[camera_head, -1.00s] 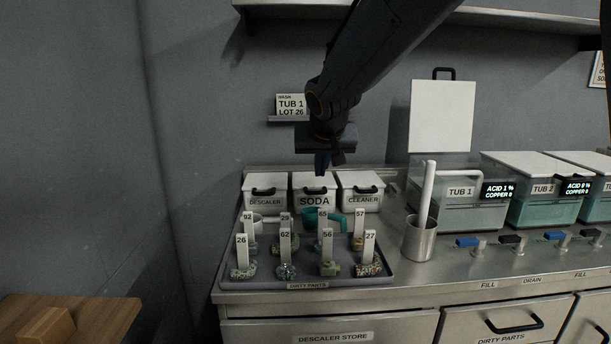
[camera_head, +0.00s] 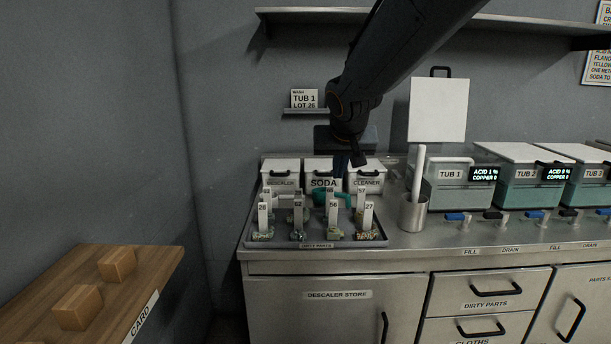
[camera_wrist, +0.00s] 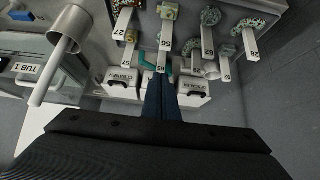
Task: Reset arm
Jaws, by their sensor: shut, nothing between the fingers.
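My gripper (camera_head: 341,172) hangs from my raised arm in front of the wall, just in front of the soda box (camera_head: 322,176). Its dark blue fingers are together and empty; they also show closed in the wrist view (camera_wrist: 161,100). Below it, the dirty parts tray (camera_head: 317,245) holds several small parts with upright numbered white tags, such as tag 56 (camera_head: 333,212). A teal-handled tool (camera_head: 343,198) lies at the back of the tray, partly hidden.
A metal cup (camera_head: 413,214) with a white rod stands right of the tray. Tub 1 (camera_head: 452,195), with its lid (camera_head: 437,110) raised, and further tubs stand to the right. A wooden table (camera_head: 150,265) with blocks is at lower left.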

